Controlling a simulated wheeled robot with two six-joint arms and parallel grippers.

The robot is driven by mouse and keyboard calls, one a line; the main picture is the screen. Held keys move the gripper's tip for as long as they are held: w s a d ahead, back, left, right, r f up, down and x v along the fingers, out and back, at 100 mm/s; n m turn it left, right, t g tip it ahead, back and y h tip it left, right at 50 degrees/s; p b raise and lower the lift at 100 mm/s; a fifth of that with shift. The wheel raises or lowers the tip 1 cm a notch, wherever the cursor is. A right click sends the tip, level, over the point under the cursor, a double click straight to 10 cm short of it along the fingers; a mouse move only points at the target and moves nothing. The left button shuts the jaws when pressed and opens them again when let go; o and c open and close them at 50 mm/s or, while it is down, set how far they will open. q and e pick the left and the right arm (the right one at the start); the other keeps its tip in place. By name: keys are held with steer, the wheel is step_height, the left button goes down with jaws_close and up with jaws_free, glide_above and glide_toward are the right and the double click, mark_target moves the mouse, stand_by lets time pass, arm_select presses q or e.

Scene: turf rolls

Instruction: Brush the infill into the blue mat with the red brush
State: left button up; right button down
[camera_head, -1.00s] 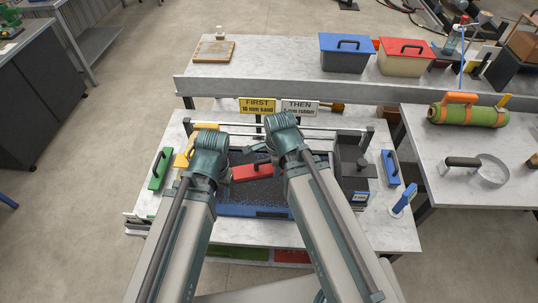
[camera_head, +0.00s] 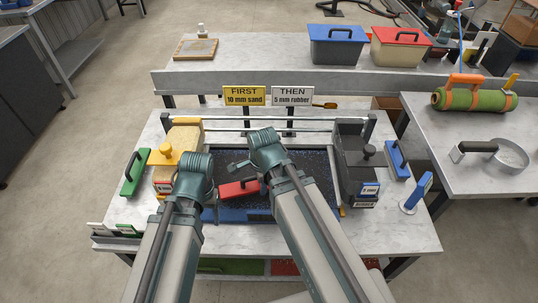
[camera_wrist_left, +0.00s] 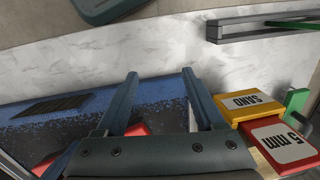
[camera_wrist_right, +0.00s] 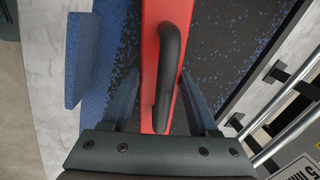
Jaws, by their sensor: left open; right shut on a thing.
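The red brush (camera_head: 238,189) with a black handle lies over the blue mat (camera_head: 228,215). My right gripper (camera_wrist_right: 158,92) is shut on the brush, its fingers on either side of the red body below the handle. In the head view the mat shows bare blue along its near edge and dark speckled infill (camera_head: 318,165) farther back. In the right wrist view the dark infill (camera_wrist_right: 225,50) with blue flecks lies right of the brush, and blue mat shows at left. My left gripper (camera_wrist_left: 160,78) is open and empty above the mat's blue edge. My arms hide part of the mat.
Signs (camera_head: 245,95) and a rail stand behind the mat.

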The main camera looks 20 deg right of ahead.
arm_select(q)
step_height(320, 180, up, 8)
steer(key=p, duration=0.7)
arm_select(e)
steer(key=w+d+r+m+g, duration=0.1)
steer(key=w+d+r+m, duration=0.2)
steer(key=w+d+r, duration=0.3)
arm_select(q)
step_height(320, 180, down, 8)
steer(key=b, duration=0.7)
steer(key=shift+r+b, duration=0.15)
steer(key=shift+b, duration=0.15)
arm_select(e)
steer(key=f, duration=0.3)
steer(key=a+f, duration=0.1)
steer(key=f, duration=0.2)
steer(key=shift+w+a, duration=0.1)
steer(key=shift+a, duration=0.1)
arm_select(q)
steer(key=shift+r, duration=0.1)
steer(key=shift+c, duration=0.2)
